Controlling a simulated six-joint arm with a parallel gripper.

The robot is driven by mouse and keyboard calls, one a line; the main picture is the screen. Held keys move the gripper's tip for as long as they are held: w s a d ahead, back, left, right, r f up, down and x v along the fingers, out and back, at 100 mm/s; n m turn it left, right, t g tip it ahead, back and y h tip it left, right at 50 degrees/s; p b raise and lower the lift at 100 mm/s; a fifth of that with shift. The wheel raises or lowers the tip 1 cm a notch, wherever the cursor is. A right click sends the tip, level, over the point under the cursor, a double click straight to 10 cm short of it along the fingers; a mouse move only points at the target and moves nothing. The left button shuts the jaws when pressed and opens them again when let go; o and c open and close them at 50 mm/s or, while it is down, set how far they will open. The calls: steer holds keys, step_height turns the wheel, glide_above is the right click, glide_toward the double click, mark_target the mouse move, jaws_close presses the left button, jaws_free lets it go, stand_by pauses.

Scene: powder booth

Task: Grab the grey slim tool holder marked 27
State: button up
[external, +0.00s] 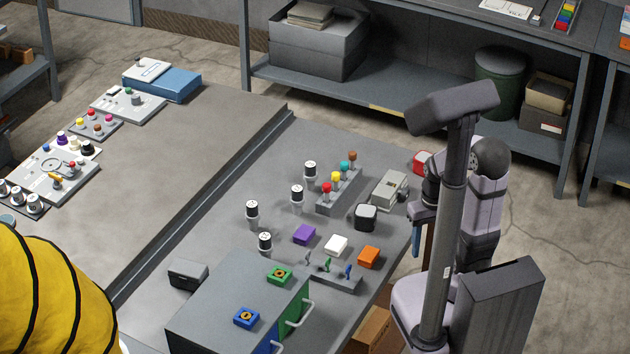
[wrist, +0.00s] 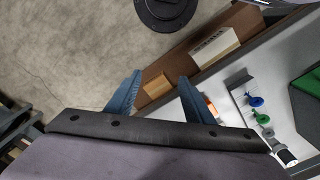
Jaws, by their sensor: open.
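Several slim tool holders with dark upper parts and pale bodies stand upright on the grey table. In the external view they are a far one (external: 310,170), a middle one (external: 297,194), a left one (external: 252,211) and a near one (external: 265,242). Their markings are too small to read, so I cannot tell which is 27. My gripper (external: 416,240) hangs at the table's right edge, well right of them. In the wrist view my gripper (wrist: 158,95) has its two blue fingers apart with nothing between them. A dark and white piece (wrist: 286,157) shows at lower right there.
Purple (external: 304,234), white (external: 336,245) and orange (external: 369,257) blocks lie between my gripper and the holders. A rack with coloured knobs (external: 338,192), a black-and-grey cube (external: 366,216) and a grey drawer cabinet (external: 225,305) stand nearby. A raised rail (external: 205,205) borders the table's left.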

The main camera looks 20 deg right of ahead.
step_height(320, 180, up, 4)
steer(key=t+b, duration=0.4)
steer(key=t, duration=1)
glide_above(298, 193)
steer(key=s, duration=0.2)
steer(key=shift+t, duration=0.3)
steer(key=f, duration=0.6)
steer(key=shift+w, duration=0.2)
steer(key=shift+p+x, duration=1.6)
steer(key=shift+x, duration=2.1)
steer(key=shift+d+f, duration=0.1)
steer(key=shift+d, duration=0.05)
jaws_close()
